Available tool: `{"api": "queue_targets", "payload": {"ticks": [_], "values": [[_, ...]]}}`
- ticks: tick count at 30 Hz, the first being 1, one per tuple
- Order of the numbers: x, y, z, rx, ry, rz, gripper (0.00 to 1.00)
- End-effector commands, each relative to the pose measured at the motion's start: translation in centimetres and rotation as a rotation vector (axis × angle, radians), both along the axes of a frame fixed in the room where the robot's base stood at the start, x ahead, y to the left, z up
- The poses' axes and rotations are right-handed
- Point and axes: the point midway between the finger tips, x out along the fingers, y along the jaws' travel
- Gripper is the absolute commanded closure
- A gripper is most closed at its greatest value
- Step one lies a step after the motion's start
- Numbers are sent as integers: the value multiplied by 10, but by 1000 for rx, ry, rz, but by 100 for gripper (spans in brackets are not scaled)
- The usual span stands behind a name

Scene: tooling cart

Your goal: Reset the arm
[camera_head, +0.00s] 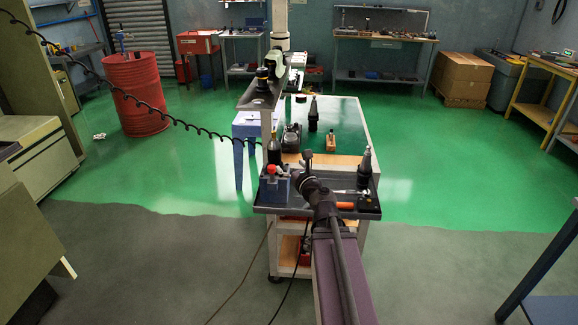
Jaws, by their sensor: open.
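My arm (338,265) reaches up from the bottom edge, right of centre, toward the tooling cart (263,208). My gripper (298,174) is small and dark at its far end, over the near tray of the cart. It is open, with nothing visible in it. It is close to a blue block with a red knob (272,184); I cannot tell whether they touch. The fingertips are hard to make out against the dark tray.
A dark tool holder (365,168) and an orange-handled tool (345,206) are on the tray, right of my arm. Behind are a green-topped table (345,118) and a narrow raised shelf (262,98). A red drum (135,95) stands left. Floor is open both sides.

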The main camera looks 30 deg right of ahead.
Motion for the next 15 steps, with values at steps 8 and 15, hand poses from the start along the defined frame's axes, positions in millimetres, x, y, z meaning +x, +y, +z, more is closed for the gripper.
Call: {"api": "queue_targets", "payload": {"ticks": [8, 15], "values": [[0, 0, 0, 0, 0, 0, 0], [4, 21, -2, -111, 26, 64, 0]]}}
